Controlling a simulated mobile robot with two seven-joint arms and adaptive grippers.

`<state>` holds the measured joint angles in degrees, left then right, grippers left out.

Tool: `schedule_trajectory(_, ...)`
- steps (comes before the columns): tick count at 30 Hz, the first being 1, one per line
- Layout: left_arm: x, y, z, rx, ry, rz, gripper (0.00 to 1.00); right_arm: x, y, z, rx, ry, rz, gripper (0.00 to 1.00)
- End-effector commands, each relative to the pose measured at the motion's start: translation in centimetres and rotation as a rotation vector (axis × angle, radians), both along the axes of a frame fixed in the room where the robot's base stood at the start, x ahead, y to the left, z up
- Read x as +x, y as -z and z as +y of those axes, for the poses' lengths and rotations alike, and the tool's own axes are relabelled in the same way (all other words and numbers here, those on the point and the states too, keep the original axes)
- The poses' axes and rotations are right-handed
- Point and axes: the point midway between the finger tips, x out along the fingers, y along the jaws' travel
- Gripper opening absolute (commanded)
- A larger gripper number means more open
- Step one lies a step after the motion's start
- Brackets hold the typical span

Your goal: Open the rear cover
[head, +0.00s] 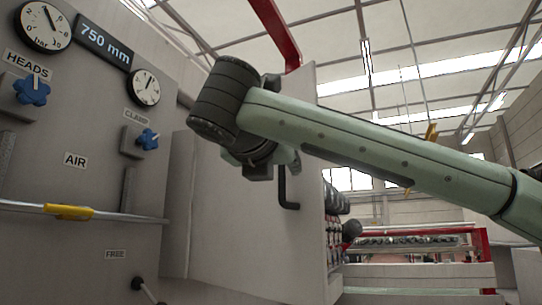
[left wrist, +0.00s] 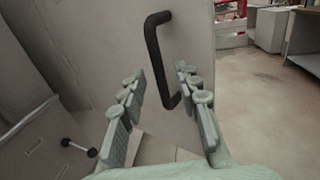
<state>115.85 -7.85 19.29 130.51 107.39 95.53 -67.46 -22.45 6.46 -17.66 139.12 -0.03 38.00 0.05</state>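The rear cover (head: 235,235) looks like a large pale grey panel on the machine's side; I cannot tell surely whether it is shut or ajar. Its black bar handle (head: 287,192) stands upright near the panel's right edge. In the head view my arm mostly hides this gripper. My right gripper is not in view.
The machine's front panel (head: 75,165) with gauges, blue knobs and a yellow-gripped bar (head: 70,211) stands at left. A small black-knobbed lever (left wrist: 80,147) is low left. Rollers (head: 335,225) show beyond the cover's right edge. Open floor (left wrist: 245,75) lies to the right.

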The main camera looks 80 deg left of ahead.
Motion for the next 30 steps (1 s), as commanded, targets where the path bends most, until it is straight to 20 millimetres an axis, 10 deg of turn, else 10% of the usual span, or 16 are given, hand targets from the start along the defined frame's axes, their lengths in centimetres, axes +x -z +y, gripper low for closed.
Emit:
schedule_trajectory(12,-3.5,0.0,-7.0,0.002,0.004,-0.001,0.33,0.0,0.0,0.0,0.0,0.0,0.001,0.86)
schedule_trajectory(30,-4.0,0.0,-7.9,0.0,0.002,0.0,0.33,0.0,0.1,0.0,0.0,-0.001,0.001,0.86)
